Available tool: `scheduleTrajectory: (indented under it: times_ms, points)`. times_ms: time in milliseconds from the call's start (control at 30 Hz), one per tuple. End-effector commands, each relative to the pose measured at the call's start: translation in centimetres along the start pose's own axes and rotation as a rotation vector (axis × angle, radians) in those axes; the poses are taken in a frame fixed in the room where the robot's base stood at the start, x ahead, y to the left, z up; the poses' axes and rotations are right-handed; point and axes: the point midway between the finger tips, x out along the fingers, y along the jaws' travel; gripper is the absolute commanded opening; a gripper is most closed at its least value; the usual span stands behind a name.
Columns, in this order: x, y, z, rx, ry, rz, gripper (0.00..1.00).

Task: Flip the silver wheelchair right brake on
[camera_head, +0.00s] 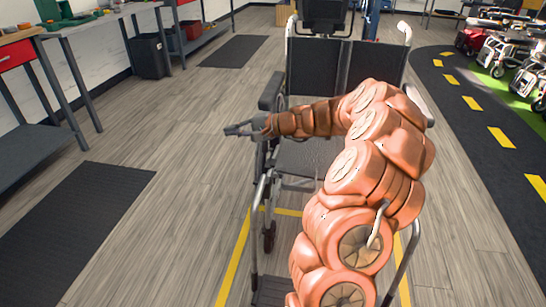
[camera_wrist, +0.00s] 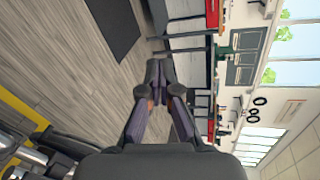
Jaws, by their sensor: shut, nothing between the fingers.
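The silver wheelchair (camera_head: 312,68) stands facing me, with a dark backrest and a dark seat (camera_head: 297,158). Its wheel and tube frame on the picture's left side show below the armrest (camera_head: 271,92). My arm reaches across the wheelchair and hides much of its right half in the picture. My gripper (camera_head: 228,130) is shut and empty, pointing left just outside the left armrest side. The closed fingers also show in the wrist view (camera_wrist: 158,70). I cannot make out the brake lever clearly; it is small or hidden near the arm and frame.
A workbench (camera_head: 60,32) and a black bin (camera_head: 149,56) stand at the left. Dark mats (camera_head: 75,215) lie on the wooden floor. Scooters (camera_head: 500,50) line the right beyond a dark lane. The floor left of the wheelchair is clear.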

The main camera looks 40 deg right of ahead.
Motion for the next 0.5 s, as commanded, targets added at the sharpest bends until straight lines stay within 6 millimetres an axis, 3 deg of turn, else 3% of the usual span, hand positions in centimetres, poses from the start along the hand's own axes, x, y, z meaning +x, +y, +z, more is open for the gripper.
scheduleTrajectory:
  times_ms: [33, 200, 333, 500]
  points:
    - [-0.9, 3.6, -3.9, 0.039, 0.064, -0.035, 0.0]
    - [-5.7, 9.7, -13.2, 0.127, 0.257, -0.133, 0.0]
    - [-8.8, 13.5, -17.6, 0.173, 0.361, -0.176, 0.0]
    - [-11.1, 15.4, -20.0, 0.196, 0.426, -0.202, 0.0]
